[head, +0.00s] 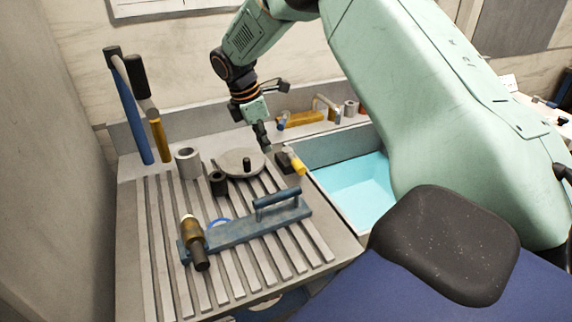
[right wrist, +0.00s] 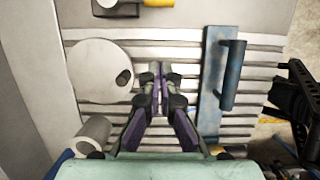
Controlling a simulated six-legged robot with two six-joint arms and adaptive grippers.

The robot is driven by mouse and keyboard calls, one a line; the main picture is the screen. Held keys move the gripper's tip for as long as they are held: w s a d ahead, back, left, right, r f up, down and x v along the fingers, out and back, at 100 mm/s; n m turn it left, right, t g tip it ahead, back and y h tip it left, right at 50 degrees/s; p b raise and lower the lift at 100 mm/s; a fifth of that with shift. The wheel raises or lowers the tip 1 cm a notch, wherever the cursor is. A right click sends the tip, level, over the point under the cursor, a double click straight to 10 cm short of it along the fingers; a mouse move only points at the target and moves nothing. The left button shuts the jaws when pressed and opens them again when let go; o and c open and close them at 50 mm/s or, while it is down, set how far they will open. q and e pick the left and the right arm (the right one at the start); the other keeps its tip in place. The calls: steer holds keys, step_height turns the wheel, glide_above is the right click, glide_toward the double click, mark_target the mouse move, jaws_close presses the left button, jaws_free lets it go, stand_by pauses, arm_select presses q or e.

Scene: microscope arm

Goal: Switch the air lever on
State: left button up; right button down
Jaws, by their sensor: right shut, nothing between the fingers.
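No lever carries a readable label, so I cannot tell for certain which is the air lever. A small yellow-ended lever on a black block (head: 296,162) sits at the sink's left edge, just right of the round disc. Its yellow part (right wrist: 158,3) is cut off at the top of the right wrist view. My right gripper (head: 265,142) points down above the back of the bench, near the disc and this lever, shut and empty. Its fingertips (right wrist: 158,72) meet in the right wrist view, apart from the lever. My left gripper is not in view.
A grey disc (head: 236,160) with a black knob lies on the slatted bench (head: 160,240). A blue plate with a handle (head: 250,228) lies in front. Tall blue (head: 135,115) and yellow (head: 157,138) handles stand at left. A water-filled sink (head: 355,190) is at right.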

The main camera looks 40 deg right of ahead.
mark_target(294, 162)
steer(key=x, duration=0.9)
steer(key=shift+d+f+p, duration=0.2)
steer(key=shift+f+p, duration=0.1)
steer(key=shift+s+d+p, duration=0.15)
steer(key=shift+d+p, duration=0.05)
steer(key=shift+d, duration=0.35)
steer(key=shift+s+d+p, duration=0.15)
steer(key=shift+d, duration=0.4)
steer(key=shift+s+d+r, duration=0.1)
steer(key=shift+s+d, duration=0.05)
steer(key=shift+d, duration=0.5)
steer(key=shift+s+d+r, duration=0.1)
steer(key=shift+s+d, duration=0.05)
steer(key=shift+s, duration=0.05)
steer(key=shift+w, duration=0.1)
steer(key=shift+d+p, duration=0.15)
steer(key=shift+p, duration=0.2)
